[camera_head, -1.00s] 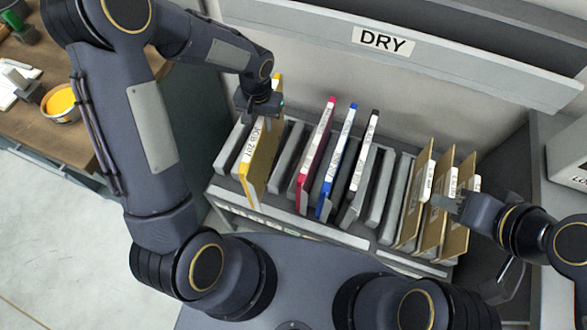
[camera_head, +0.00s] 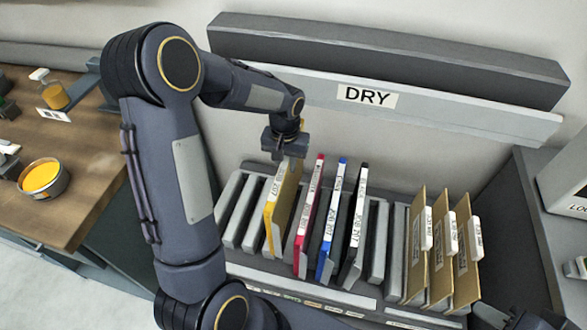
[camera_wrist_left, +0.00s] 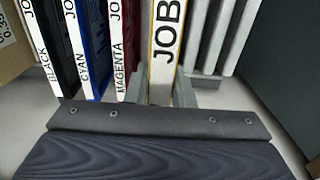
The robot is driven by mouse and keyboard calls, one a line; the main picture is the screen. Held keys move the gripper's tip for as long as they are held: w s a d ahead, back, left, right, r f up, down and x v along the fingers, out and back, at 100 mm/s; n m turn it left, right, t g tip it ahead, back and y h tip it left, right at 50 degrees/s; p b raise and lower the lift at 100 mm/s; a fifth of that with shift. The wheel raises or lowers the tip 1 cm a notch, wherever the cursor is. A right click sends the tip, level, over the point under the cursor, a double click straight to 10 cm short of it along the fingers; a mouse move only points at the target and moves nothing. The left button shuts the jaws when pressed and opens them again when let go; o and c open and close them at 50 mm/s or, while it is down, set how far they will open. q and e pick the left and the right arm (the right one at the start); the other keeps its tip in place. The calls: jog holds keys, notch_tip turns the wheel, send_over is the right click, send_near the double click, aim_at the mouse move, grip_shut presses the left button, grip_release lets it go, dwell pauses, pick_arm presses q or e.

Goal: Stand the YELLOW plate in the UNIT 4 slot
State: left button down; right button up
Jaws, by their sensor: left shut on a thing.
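The yellow plate (camera_head: 282,207), with a "JOB" label along its edge, stands nearly upright at the rack (camera_head: 393,312), just left of the magenta plate (camera_head: 308,217). My left gripper (camera_head: 288,150) is shut on its upper back part. In the left wrist view the yellow plate (camera_wrist_left: 164,50) runs up from the jaws, with the magenta plate (camera_wrist_left: 128,45) beside it. I cannot tell whether its lower edge is seated in a slot. The unit labels are too small to read. Only a dark part of my right arm shows at the lower right; its jaws are not clear.
The blue plate (camera_head: 332,220) and black plate (camera_head: 355,225) stand to the right of the magenta one. Several brown cards (camera_head: 440,265) fill the rack's right end. Empty grey dividers (camera_head: 236,215) stand at its left. A yellow ink tub (camera_head: 43,178) sits on the wooden table.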

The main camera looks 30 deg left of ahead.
pick_arm(q)
jog(key=shift+f, duration=0.25)
notch_tip(320, 180, down, 13)
jog(key=b, duration=1)
jog(key=shift+r, duration=0.1)
jog(key=shift+f+b, duration=0.35)
jog(key=shift+b, duration=0.1)
jog(key=c, duration=1.2)
grip_release()
jog(key=shift+o, duration=0.2)
notch_tip(320, 180, up, 8)
jog(key=shift+f, duration=0.1)
jog(key=shift+p, duration=0.3)
